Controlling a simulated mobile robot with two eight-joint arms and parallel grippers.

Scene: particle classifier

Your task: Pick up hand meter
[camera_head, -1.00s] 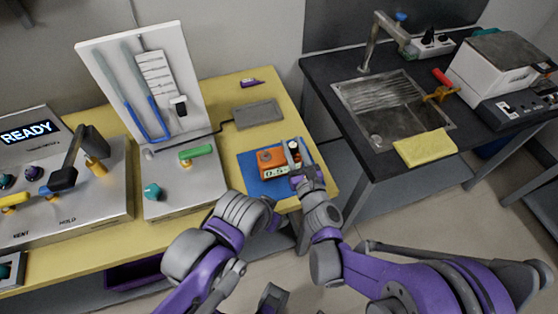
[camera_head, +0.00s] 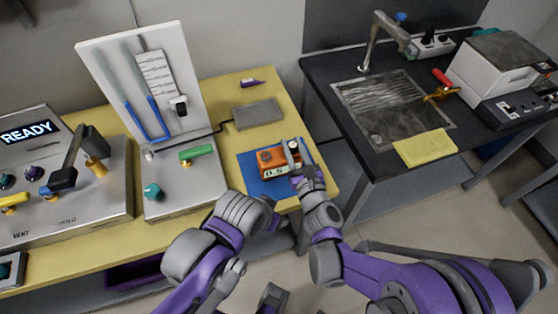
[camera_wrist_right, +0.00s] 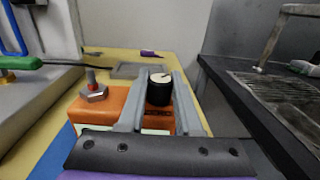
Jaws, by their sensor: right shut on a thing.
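The hand meter (camera_head: 268,158) is an orange box with a small display and a black knob with a pale top. It sits on the blue mat (camera_head: 254,184) at the right end of the yellow bench. My right gripper (camera_head: 293,156) is over the meter's right part. In the right wrist view the gripper (camera_wrist_right: 158,100) is shut with its two grey fingers on either side of the black knob (camera_wrist_right: 160,88) of the orange meter (camera_wrist_right: 105,108). The fingers hide part of the meter. My left arm (camera_head: 240,215) shows at the bench's front edge; its fingertips are not clear.
A grey plate (camera_head: 258,114) lies behind the mat. A white panel stand (camera_head: 150,75) with blue-handled tools and a control unit (camera_head: 90,190) stand to the left. A dark counter with a sink (camera_head: 392,105) and yellow cloth (camera_head: 425,147) is at the right, past a gap.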

